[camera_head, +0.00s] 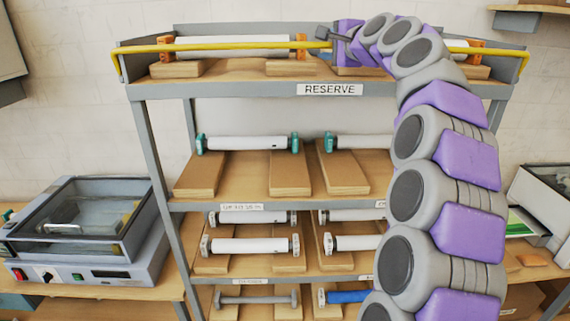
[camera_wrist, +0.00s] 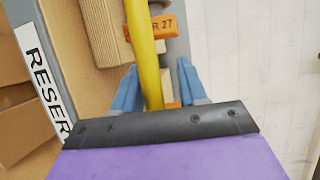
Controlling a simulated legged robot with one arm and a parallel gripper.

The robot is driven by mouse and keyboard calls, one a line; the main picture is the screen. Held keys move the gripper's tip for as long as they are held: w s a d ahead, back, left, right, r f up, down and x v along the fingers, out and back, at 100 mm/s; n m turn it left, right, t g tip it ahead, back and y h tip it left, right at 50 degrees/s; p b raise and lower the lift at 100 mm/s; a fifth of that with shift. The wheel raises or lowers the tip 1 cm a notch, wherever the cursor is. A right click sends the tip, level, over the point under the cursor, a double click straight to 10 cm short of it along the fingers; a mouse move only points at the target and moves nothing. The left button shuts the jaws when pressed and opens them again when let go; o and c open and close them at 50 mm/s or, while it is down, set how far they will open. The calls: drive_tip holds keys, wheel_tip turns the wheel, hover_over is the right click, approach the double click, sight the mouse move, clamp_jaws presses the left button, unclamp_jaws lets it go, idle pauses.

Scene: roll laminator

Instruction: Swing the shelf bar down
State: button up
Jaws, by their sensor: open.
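The yellow shelf bar (camera_head: 230,45) runs across the front of the top shelf marked RESERVE. It is raised above the shelf edge, and its ends bend down at the shelf's two sides. In the wrist view the bar (camera_wrist: 144,55) passes between the two blue fingers of my gripper (camera_wrist: 158,78). The fingers stand apart on either side of it, with a gap visible. My arm hides part of the bar's right half.
White rollers with orange end pieces (camera_head: 301,46) rest on wooden blocks behind the bar. Lower shelves hold more rollers (camera_head: 247,143). A laminator (camera_head: 85,235) stands on the left table, and another machine (camera_head: 545,195) is at the right. A RESERVE label (camera_head: 330,90) marks the top shelf's edge.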

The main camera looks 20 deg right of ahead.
drive_tip(key=shift+w+d+g+p, duration=0.15)
drive_tip(key=shift+g+p, duration=0.25)
drive_tip(key=shift+p, duration=0.35)
drive_tip(key=f+b+v, duration=0.1)
drive_tip(key=b+v, duration=0.2)
drive_tip(key=v, duration=1.4)
drive_tip(key=s+a+f+n+g+b, duration=0.2)
drive_tip(key=a+f, duration=0.5)
drive_tip(key=f, duration=0.5)
drive_tip(key=s+a+f+n+g+y+b, duration=0.1)
drive_tip(key=a+f+b, duration=0.5)
drive_tip(key=f, duration=0.6)
drive_tip(key=s+a+f+n+g+b, duration=0.3)
drive_tip(key=a+f+n+g+b, duration=0.1)
drive_tip(key=f, duration=0.8)
drive_tip(key=a+n+g, duration=0.1)
drive_tip(key=a+n, duration=0.1)
drive_tip(key=a, duration=0.1)
drive_tip(key=shift+s+a+y+b, duration=0.3)
drive_tip(key=shift+s+y, duration=0.1)
drive_tip(key=shift+f, duration=0.1)
